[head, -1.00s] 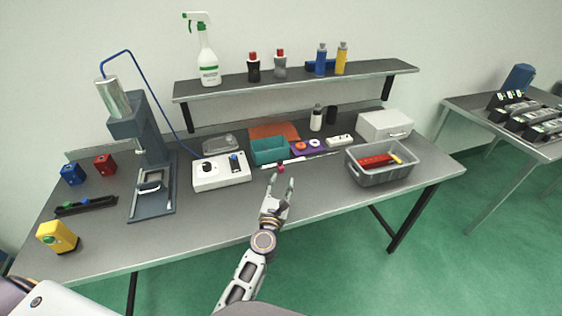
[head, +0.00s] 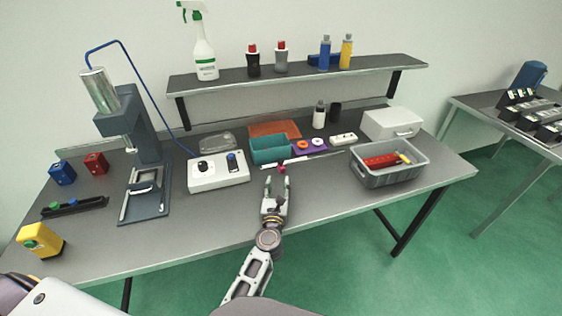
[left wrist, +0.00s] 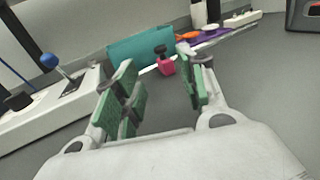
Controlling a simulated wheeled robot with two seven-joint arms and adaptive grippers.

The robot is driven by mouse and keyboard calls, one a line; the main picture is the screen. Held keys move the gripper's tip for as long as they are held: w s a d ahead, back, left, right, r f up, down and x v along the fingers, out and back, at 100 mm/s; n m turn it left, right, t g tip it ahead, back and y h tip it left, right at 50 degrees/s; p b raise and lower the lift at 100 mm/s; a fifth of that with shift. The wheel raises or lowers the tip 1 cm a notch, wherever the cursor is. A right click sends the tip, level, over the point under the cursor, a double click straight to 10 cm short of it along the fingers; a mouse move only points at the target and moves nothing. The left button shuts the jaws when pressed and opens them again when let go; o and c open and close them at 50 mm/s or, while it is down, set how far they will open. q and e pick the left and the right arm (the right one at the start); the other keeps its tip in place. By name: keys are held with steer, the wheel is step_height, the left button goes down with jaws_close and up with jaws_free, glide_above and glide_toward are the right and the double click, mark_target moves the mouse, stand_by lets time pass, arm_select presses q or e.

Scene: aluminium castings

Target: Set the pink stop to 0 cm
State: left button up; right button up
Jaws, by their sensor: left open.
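The pink stop (head: 281,169) is a small block with a dark knob on top. It sits on a thin white rail (head: 316,157) that runs along the table in front of the teal bin. In the left wrist view the pink stop (left wrist: 166,67) shows just beyond and between the fingertips. My left gripper (head: 276,182) is open and empty, just on the near side of the stop. Its green-padded fingers (left wrist: 158,82) spread to either side in the wrist view, apart from the stop. Scale marks on the rail are too small to read. My right gripper is not in view.
The teal bin (head: 268,151) stands right behind the rail. A white control box (head: 218,173) with a knob and a blue-tipped lever is to the left. A grey tub (head: 387,178) with red parts is to the right. The table front is clear.

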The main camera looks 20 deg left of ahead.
mark_target(281, 162)
arm_select(q)
steer(key=shift+x, duration=6.1)
steer(key=shift+w+b, duration=0.35)
steer(key=shift+w, duration=0.35)
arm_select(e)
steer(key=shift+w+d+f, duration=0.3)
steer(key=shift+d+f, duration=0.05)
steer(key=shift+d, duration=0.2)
arm_select(q)
jaws_close()
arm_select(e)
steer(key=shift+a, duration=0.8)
